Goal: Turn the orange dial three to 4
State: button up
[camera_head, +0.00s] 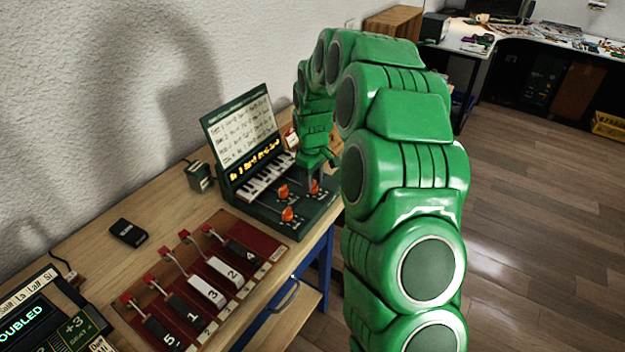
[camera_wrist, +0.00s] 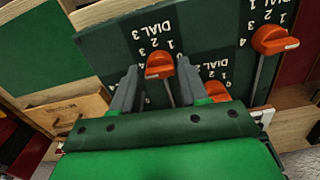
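The orange dial three (camera_wrist: 160,66) is in the wrist view, on a dark green panel by a white "DIAL 3" label and small numbers. My gripper (camera_wrist: 147,74) has its two grey fingers apart, one on each side of the dial's near part. I cannot tell whether either finger touches it. The dial's setting is not clear. In the head view my gripper (camera_head: 313,176) points down at the right-hand orange dial (camera_head: 314,188) of the green device, partly covering it.
Two other orange dials, one at the left (camera_head: 283,191) and one at the front (camera_head: 288,215), are close by. The green device (camera_head: 245,196) has small piano keys and an upright sheet of text. A red panel with numbered levers (camera_head: 208,268) lies in front on the wooden table.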

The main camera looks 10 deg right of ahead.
aim_at(313, 182)
jog(key=shift+o, duration=1.3)
notch_tip(313, 182, up, 7)
jog(key=shift+f, duration=0.1)
jog(key=shift+r, duration=0.5)
